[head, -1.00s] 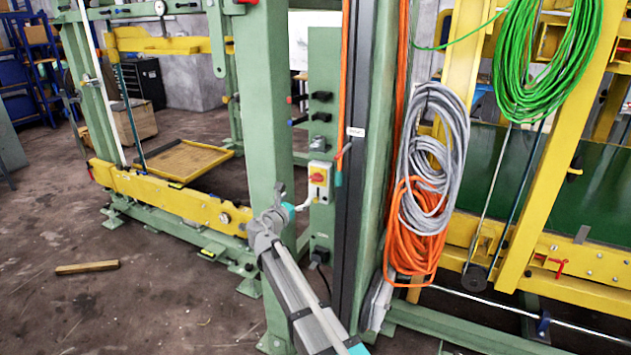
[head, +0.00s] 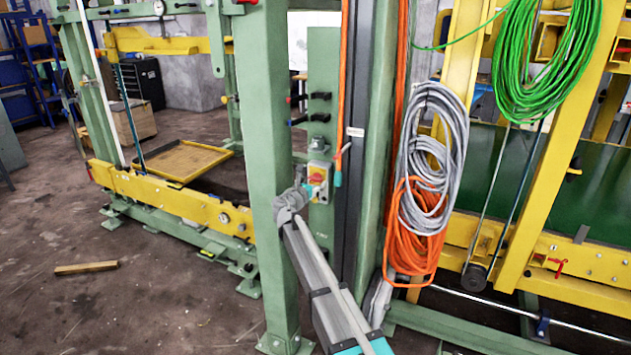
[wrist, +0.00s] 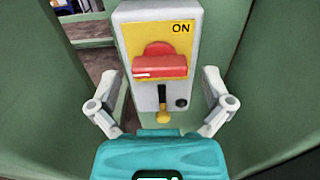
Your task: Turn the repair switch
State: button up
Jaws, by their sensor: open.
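The repair switch is a red knob (wrist: 160,62) on a yellow plate marked ON, on a grey-white box (wrist: 188,97) fixed to a green panel. The knob's grip bar lies roughly level. A small yellow-tipped lever hangs below it. In the head view the switch box (head: 318,172) is partly hidden by my arm. My gripper (wrist: 160,88) is open, with one finger on either side of the box in the wrist view. The fingers show clear of the knob, and I cannot tell how far short of it they are.
A green post (head: 265,150) stands just left of my arm. Grey cable (head: 430,150) and orange cable (head: 418,232) hang at the right. A green panel (head: 322,90) with black knobs rises above the switch.

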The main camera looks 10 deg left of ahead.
jog(key=shift+x, duration=0.8)
